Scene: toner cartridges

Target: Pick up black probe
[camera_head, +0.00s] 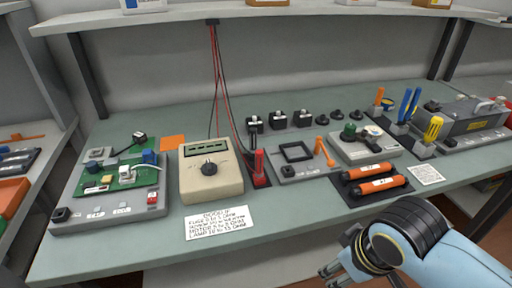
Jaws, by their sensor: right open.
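The black probe (250,158) appears to stand in a small dark holder just right of the beige multimeter (212,174), beside the red probe (259,164). It is small and dark, so its outline is hard to make out. Red and black leads hang from the shelf above down to this spot. My right gripper (340,272) is at the bottom edge, in front of the bench, well below and to the right of the probes. It is open and empty, with its fingers partly cut off by the frame. My left gripper is not in view.
A green circuit board (120,178) on a grey base lies at left. A printed label (217,223) lies in front of the multimeter. The bench's front strip is mostly clear.

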